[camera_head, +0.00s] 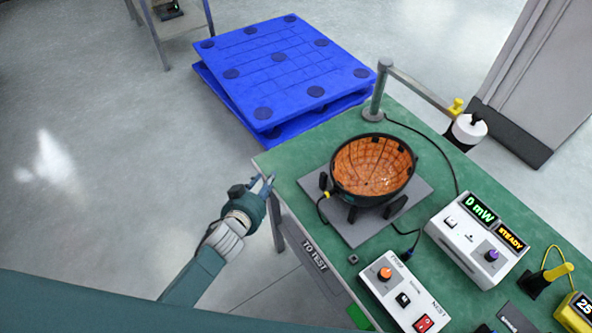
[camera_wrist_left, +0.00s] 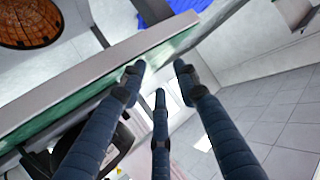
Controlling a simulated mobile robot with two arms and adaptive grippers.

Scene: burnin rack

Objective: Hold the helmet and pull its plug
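The helmet (camera_head: 372,168) is a dark bowl with an orange, gridded inside. It stands open side up on short dark legs over a grey plate (camera_head: 419,190) on the green table. A small yellow-and-black plug (camera_head: 325,194) shows at its left side, with a dark cable below it. My left gripper (camera_head: 264,186) is off the table's left corner, apart from the helmet. In the left wrist view its three fingers (camera_wrist_left: 158,76) are spread, with nothing between them. Part of the helmet's orange inside (camera_wrist_left: 28,22) shows there at upper left. My right gripper is not in view.
The green table (camera_head: 305,172) carries a white control box (camera_head: 405,292) and a meter (camera_head: 476,240) reading "STEADY". A grey post (camera_head: 376,92) with an arm stands behind the helmet. Blue pallets (camera_head: 283,70) lie beyond the table. The floor at left is clear.

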